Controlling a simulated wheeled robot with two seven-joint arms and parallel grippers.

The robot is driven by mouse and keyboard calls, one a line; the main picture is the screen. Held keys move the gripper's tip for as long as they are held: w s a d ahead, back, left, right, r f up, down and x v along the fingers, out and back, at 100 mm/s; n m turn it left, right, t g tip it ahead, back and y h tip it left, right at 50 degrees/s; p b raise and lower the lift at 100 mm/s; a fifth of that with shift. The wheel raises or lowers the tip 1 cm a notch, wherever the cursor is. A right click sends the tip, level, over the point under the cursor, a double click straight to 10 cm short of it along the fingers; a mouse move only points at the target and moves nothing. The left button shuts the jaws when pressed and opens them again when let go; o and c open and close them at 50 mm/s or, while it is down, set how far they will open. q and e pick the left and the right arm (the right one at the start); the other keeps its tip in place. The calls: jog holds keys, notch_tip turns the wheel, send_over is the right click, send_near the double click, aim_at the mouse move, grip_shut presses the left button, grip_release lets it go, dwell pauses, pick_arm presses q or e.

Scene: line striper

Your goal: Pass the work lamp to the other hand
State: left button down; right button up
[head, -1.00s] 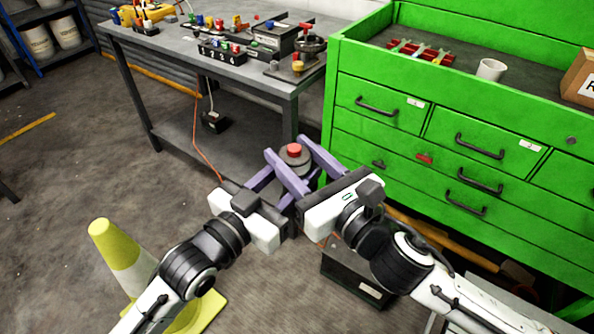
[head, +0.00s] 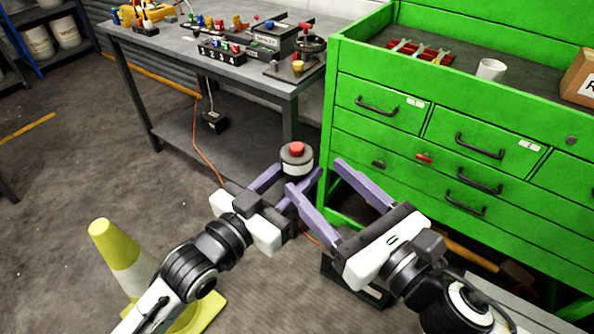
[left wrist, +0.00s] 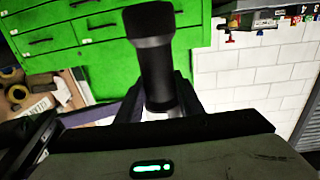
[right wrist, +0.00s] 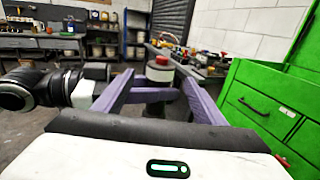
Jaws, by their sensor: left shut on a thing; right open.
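The work lamp (head: 298,165) is a short dark cylinder with a pale band and a red top. It stands upright in my left gripper (head: 292,180), which is shut on it, in front of the green cabinet. My right gripper (head: 315,176) is open and empty, just right of and nearer than the lamp. In the right wrist view the lamp (right wrist: 160,68) appears beyond and between the right gripper's spread purple fingers.
A green drawer cabinet (head: 390,138) stands close on the right, with a white mug (head: 491,69) on top. A grey workbench (head: 215,65) with devices is behind. A yellow-and-white cone (head: 125,250) stands at lower left. A dark box (head: 350,280) is on the floor below.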

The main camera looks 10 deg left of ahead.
pick_arm(q)
jog(key=shift+r, duration=0.1)
pick_arm(e)
jog(key=s+d+f+m+g+h, duration=0.1)
jog(key=d+f+m+h, duration=0.3)
jog(key=f+m, duration=0.75)
jog(key=s+d+f+m+h, duration=0.15)
jog(key=d+f+m, duration=0.5)
jog(key=m, duration=0.75)
jog(key=s+d+f+m+g+h, duration=0.2)
jog(key=s+d+f+m, duration=0.1)
jog(key=s+f+m, duration=0.3)
jog(key=s+d+f+m+g+h, duration=0.2)
jog(key=s+f+m, duration=0.4)
jog(key=f+m, duration=0.4)
jog(key=shift+d+f+m, duration=0.35)
jog(key=shift+d+f, duration=0.25)
jog(key=shift+f, duration=0.05)
jog(key=shift+s, duration=0.15)
